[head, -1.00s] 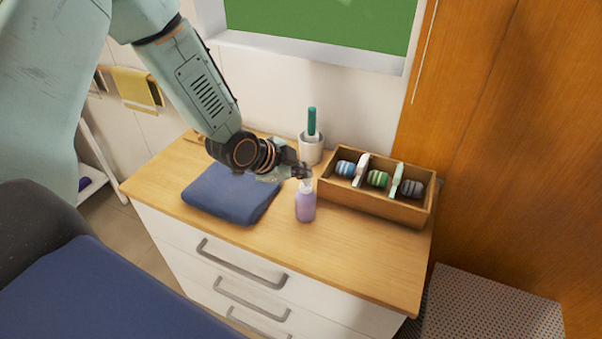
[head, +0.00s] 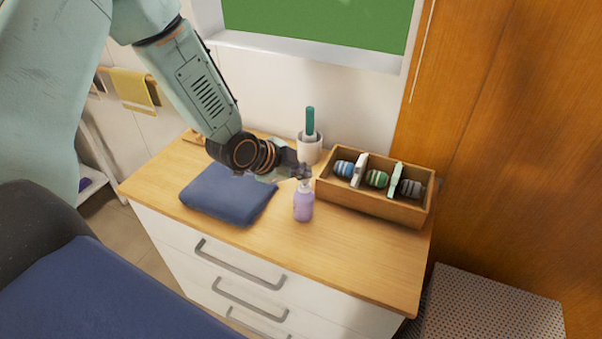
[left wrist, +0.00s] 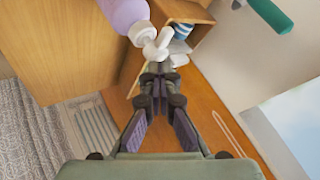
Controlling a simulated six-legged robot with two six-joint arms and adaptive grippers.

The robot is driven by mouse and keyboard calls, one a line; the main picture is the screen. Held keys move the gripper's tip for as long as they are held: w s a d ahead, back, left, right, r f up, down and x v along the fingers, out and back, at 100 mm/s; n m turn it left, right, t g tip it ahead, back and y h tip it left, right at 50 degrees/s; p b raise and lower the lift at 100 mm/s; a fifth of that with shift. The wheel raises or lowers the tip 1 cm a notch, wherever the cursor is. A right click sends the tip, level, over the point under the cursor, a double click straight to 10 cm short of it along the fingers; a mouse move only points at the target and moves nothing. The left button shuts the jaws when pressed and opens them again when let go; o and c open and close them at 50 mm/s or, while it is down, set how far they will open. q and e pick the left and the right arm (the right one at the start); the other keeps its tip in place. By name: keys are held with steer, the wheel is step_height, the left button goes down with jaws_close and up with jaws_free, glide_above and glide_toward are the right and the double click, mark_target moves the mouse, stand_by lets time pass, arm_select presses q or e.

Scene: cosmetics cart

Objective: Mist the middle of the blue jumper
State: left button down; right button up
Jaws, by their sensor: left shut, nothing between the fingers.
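The blue jumper (head: 225,195) lies folded on the left part of the wooden top, partly under my left arm. A lilac spray bottle (head: 303,207) with a white head stands upright to its right, near the middle of the top. My left gripper (head: 304,172) is shut and empty, with its fingertips at the bottle's head. In the left wrist view, the closed fingertips (left wrist: 157,74) are just by the white spray head of the bottle (left wrist: 124,12). I cannot tell whether they touch. My right gripper is not in view.
A wooden box (head: 372,205) with several striped rolls and pale dividers stands right of the bottle. A white cup (head: 309,151) with a green-handled item is behind. The front right of the cart top (head: 360,255) is clear.

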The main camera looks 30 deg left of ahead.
arm_select(q)
steer(key=shift+s+a+f, duration=0.1)
steer(key=shift+s+f, duration=0.05)
steer(key=shift+f, duration=0.2)
steer(key=shift+r+p, duration=0.45)
stand_by(0.4)
steer(key=shift+r+p, duration=0.35)
step_height(320, 180, up, 5)
steer(key=p, duration=0.5)
steer(key=shift+r, duration=0.15)
